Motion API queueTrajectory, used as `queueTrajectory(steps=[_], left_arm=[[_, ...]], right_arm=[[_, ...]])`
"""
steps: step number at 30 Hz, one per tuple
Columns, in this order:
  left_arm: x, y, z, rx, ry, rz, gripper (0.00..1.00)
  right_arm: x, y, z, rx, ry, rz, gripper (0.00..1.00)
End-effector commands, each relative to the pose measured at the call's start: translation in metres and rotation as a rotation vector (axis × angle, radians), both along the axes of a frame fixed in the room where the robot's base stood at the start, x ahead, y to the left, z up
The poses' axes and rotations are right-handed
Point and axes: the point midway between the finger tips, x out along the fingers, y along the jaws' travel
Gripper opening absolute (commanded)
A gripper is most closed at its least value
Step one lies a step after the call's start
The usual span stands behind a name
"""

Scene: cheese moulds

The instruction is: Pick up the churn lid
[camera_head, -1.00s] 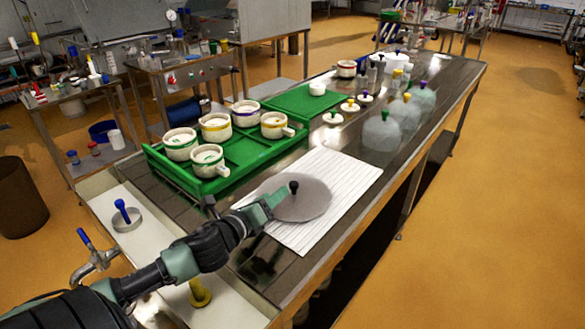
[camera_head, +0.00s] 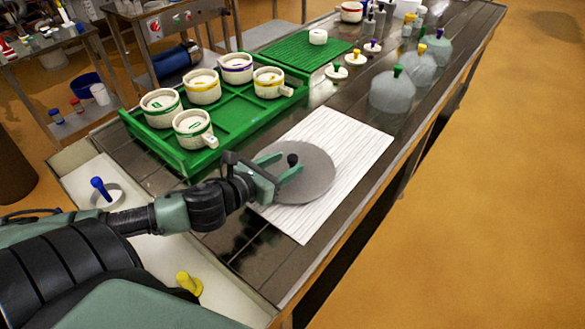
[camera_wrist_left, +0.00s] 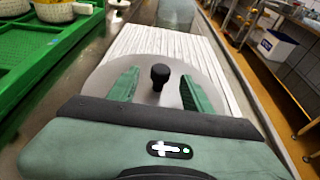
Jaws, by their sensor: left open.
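The churn lid (camera_head: 318,182) is a flat grey disc with a black knob (camera_head: 292,160) at its middle. It lies on a white ribbed mat (camera_head: 345,150) on the bench. My left gripper (camera_head: 283,174) is open just above the lid, its green fingers pointing toward the knob. In the left wrist view the lid (camera_wrist_left: 132,68) fills the middle, and the knob (camera_wrist_left: 159,77) stands upright between the two fingertips of my left gripper (camera_wrist_left: 160,80), apart from both. My right gripper is out of view.
A green tray (camera_head: 235,130) with several white moulds stands left of the mat. A green ribbed mat (camera_head: 290,48) lies behind it. Cloudy domes (camera_head: 393,93) with coloured knobs stand at the bench's far right. A yellow-handled item (camera_head: 188,283) is near the front.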

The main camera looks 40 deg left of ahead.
Motion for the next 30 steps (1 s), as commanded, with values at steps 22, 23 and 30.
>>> queueTrajectory(steps=[22,23,30], left_arm=[[0.033,-0.003,-0.012,-0.001,0.0,-0.001,0.08],[0.033,-0.003,-0.012,0.0,0.0,-0.001,0.0],[0.033,-0.003,-0.012,0.0,0.0,-0.001,0.0]], right_arm=[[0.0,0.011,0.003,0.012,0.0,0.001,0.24],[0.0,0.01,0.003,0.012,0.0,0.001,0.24],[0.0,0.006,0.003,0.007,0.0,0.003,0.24]])
